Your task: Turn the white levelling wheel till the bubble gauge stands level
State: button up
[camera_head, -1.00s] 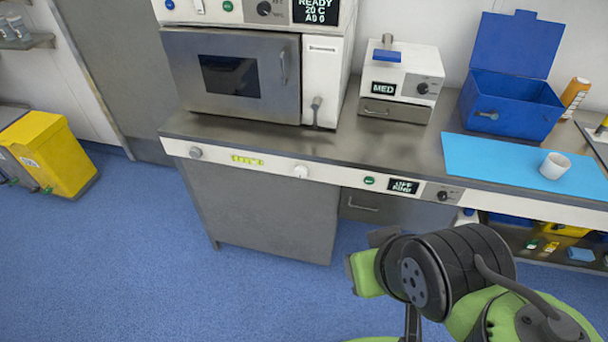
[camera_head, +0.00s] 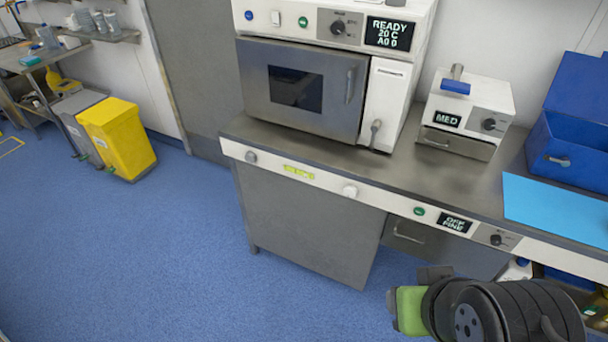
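The white levelling wheel (camera_head: 350,191) is a small round knob on the white front rail of the steel table. The bubble gauge (camera_head: 298,172) is a yellow-green strip on the same rail, to the left of the wheel. The bubble inside it is too small to make out. A greyer knob (camera_head: 250,157) sits at the rail's left end. My arm's black and green links show at the lower right, below the rail and apart from the wheel. My gripper's fingers are not visible.
The table (camera_head: 240,126) carries a steriliser (camera_head: 310,90), a MED box (camera_head: 465,115), a blue bin (camera_head: 570,150) and a light blue mat (camera_head: 555,205). A green button (camera_head: 419,211) and a dark dial (camera_head: 496,240) are right of the wheel.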

aim_at(350, 191)
jog(key=i+j, duration=0.1)
jog(key=j, duration=0.25)
jog(key=i+j+u, duration=0.15)
jog(key=j, duration=0.55)
jog(key=i+j+u, duration=0.1)
jog(key=j, duration=0.25)
jog(key=i, duration=0.05)
